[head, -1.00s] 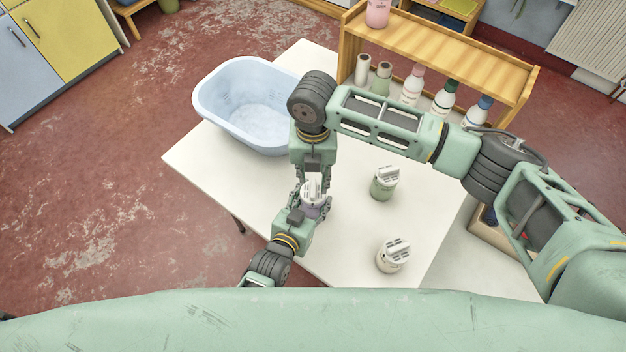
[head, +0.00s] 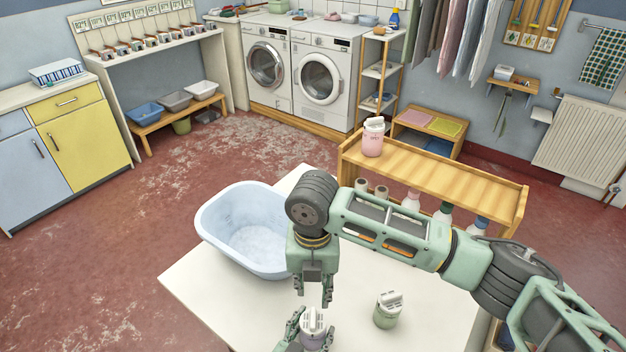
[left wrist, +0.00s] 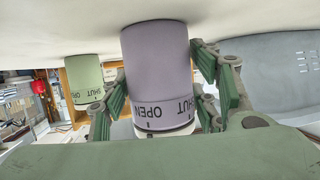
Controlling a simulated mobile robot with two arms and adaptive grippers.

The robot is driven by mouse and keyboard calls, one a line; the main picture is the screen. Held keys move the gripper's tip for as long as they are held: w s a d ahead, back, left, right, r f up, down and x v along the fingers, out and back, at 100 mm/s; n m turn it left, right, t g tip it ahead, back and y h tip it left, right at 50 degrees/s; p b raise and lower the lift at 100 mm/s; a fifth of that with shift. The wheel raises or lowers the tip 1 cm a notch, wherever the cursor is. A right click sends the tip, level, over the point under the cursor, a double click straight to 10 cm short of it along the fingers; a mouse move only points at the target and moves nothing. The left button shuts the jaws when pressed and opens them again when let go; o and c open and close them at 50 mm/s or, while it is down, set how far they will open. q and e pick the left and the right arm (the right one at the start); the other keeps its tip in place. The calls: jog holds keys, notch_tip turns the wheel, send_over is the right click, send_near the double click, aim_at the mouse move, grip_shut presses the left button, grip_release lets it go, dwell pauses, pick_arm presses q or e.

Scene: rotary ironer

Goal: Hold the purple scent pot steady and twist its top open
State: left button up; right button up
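The purple scent pot (left wrist: 156,65) stands on the table, filling the middle of the left wrist view, where the picture is upside down. Its band reads OPEN and SHUT; I cannot tell which the lid is set to. In the head view its white ridged lid (head: 313,319) shows near the bottom edge. My left gripper (left wrist: 160,88) is closed around the pot's body, a finger against each side. My right gripper (head: 313,291) points down just above the lid, its fingers apart with nothing between them.
A green pot (head: 387,312) stands to the right on the white table (head: 215,300). A pale blue basin (head: 243,228) is at the table's back left. A wooden shelf (head: 430,180) with bottles below and a pink pot (head: 373,138) on top stands behind.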

pick_arm(q)
jog(key=shift+o, duration=1.3)
